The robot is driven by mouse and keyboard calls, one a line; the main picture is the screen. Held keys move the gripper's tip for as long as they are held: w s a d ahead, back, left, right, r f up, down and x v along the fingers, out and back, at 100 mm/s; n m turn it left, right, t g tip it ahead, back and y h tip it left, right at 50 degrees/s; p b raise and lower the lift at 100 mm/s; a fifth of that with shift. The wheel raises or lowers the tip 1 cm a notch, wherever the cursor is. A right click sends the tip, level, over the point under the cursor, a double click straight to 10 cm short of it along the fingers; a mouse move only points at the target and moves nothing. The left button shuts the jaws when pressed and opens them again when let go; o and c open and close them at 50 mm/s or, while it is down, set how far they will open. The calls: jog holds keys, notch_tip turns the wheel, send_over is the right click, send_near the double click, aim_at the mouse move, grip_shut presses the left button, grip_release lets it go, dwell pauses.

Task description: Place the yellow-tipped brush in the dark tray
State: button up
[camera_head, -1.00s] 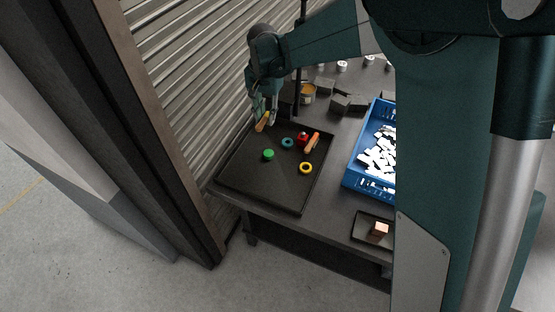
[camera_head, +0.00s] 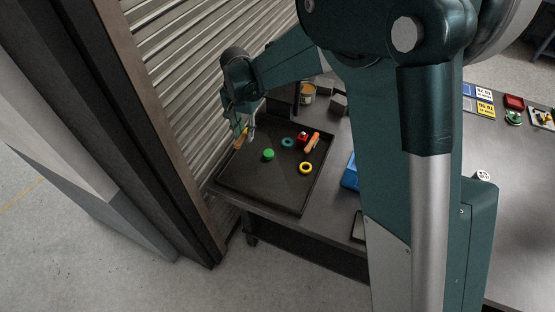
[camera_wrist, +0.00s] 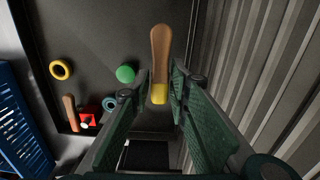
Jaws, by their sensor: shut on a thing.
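The yellow-tipped brush (camera_wrist: 160,60) has a wooden handle and a yellow end. My gripper (camera_wrist: 161,90) is shut on it near the yellow end, and the handle points away from the jaws. In the head view the brush (camera_head: 240,140) hangs below my gripper (camera_head: 245,125), over the far left part of the dark tray (camera_head: 255,188). I cannot tell whether the brush touches the tray. In the wrist view the tray floor (camera_wrist: 110,30) lies behind the brush.
The tray holds a green disc (camera_head: 268,155), a teal ring (camera_head: 288,142), a yellow ring (camera_head: 305,168), a red piece (camera_head: 303,138) and an orange-handled item (camera_head: 312,143). A ribbed shutter (camera_head: 190,60) stands close at left. A blue crate (camera_head: 350,175) is mostly hidden behind my arm.

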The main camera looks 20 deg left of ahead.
jog(key=shift+f, duration=0.1)
send_over(248, 157)
jog(key=shift+w+f+b, duration=0.15)
jog(key=shift+f+b, duration=0.15)
jog(key=shift+f, duration=2.7)
jog(key=shift+f, duration=1.9)
jog(key=shift+f+b, duration=0.15)
jog(key=shift+b, duration=0.25)
jog(key=o, duration=0.9)
notch_tip(248, 157, up, 12)
jog(key=shift+r+p, duration=0.2)
jog(key=shift+p, duration=0.55)
